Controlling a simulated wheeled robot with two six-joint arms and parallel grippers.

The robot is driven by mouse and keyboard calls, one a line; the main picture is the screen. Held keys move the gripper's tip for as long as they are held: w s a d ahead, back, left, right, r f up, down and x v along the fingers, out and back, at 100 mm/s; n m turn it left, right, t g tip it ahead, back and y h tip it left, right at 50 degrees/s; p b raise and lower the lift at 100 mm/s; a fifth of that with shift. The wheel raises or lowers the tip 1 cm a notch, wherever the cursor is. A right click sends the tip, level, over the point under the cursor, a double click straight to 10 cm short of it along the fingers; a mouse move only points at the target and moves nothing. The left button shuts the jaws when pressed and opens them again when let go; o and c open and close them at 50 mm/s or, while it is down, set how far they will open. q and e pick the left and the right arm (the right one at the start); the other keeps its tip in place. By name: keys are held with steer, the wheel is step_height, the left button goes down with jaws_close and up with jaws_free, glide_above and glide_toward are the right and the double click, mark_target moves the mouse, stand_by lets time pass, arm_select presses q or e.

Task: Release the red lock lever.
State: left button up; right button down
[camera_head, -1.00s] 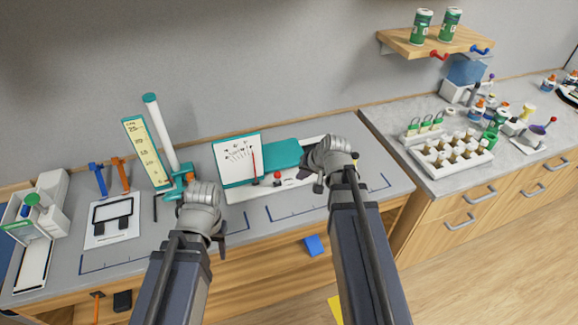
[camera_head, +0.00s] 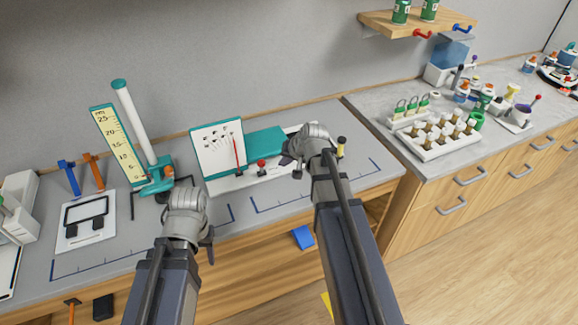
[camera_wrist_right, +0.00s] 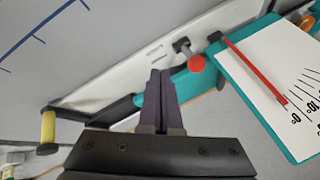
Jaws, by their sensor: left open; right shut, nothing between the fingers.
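The device has a white base, a teal body (camera_head: 262,143) and a white dial panel (camera_head: 217,148). The red-knobbed lever (camera_head: 262,163) stands on the base just right of the panel. In the right wrist view its red knob (camera_wrist_right: 196,64) sits on a grey stem, beyond and right of my fingertips. My right gripper (camera_head: 289,160) is shut and empty over the device's right part, apart from the red knob; its closed fingers (camera_wrist_right: 160,88) show in the wrist view. My left gripper (camera_head: 207,243) is open at the bench's front, left of the device; its fingers are partly hidden.
A yellow-tipped black handle (camera_head: 341,146) stands right of my right gripper. A teal-based column with a scale (camera_head: 117,143) stands behind my left gripper. A vial rack (camera_head: 437,140) is on the right counter. A blue block (camera_head: 303,237) shows below the bench edge.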

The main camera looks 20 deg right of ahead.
mark_target(261, 167)
arm_select(q)
steer(key=shift+f, duration=0.55)
arm_select(e)
steer(key=shift+w+a+f, duration=0.3)
steer(key=shift+w+a, duration=0.4)
steer(key=shift+a, duration=0.2)
steer(key=shift+w+a+f, duration=0.3)
steer(key=shift+w+a, duration=0.35)
steer(key=shift+a, duration=0.2)
steer(key=shift+w+a+r, duration=0.15)
steer(key=shift+w+a, duration=0.05)
steer(key=shift+w, duration=0.2)
steer(key=shift+w+a+r, duration=0.1)
steer(key=shift+w+a, duration=0.05)
steer(key=shift+w, duration=0.25)
arm_select(q)
steer(key=shift+s+d+r, duration=0.1)
steer(key=shift+s+r, duration=0.05)
steer(key=shift+r, duration=0.1)
arm_select(e)
steer(key=shift+w, duration=0.15)
